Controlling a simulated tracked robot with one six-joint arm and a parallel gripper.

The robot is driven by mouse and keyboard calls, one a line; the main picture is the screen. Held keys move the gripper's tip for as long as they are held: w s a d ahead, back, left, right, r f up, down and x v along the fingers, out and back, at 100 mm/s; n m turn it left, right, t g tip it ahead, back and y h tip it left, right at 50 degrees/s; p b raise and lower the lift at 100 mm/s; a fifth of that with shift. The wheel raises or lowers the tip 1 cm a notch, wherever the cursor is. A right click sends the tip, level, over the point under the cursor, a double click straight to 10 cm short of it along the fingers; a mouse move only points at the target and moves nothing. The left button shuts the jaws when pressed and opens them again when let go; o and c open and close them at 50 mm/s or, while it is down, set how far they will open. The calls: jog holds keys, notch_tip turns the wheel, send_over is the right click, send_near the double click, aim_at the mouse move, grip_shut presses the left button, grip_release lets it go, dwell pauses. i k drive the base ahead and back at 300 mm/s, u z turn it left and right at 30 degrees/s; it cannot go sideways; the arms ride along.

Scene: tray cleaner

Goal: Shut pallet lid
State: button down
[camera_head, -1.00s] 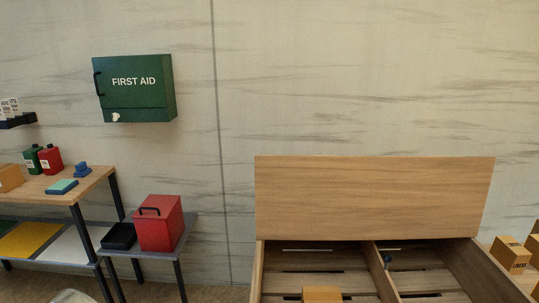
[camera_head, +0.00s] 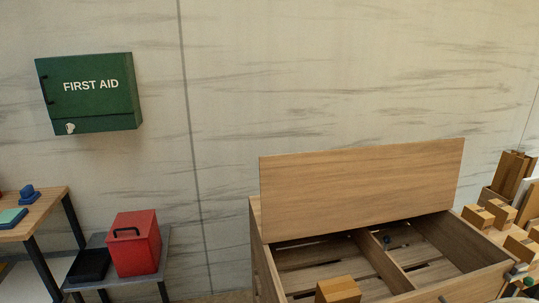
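The pallet is a wooden box (camera_head: 462,286) at the lower right, with a divider splitting it into two compartments. Its flat wooden lid (camera_head: 362,188) stands raised and open along the back edge, near the wall. A small wooden block (camera_head: 338,289) shows at the front of the left compartment. A small dark blue item (camera_head: 387,239) lies near the divider, in the right compartment. My gripper is not in view.
A green first aid cabinet (camera_head: 90,92) hangs on the wall. A red box (camera_head: 134,243) and a black tray (camera_head: 89,266) sit on a low table at left. A workbench (camera_head: 40,213) stands further left. Several wooden blocks (camera_head: 478,217) lie right of the pallet.

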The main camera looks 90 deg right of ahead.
aim_at(308, 194)
jog(key=i, duration=1.05)
jog(key=z, duration=2.3)
jog(key=i, duration=1)
jog(key=z, duration=0.05)
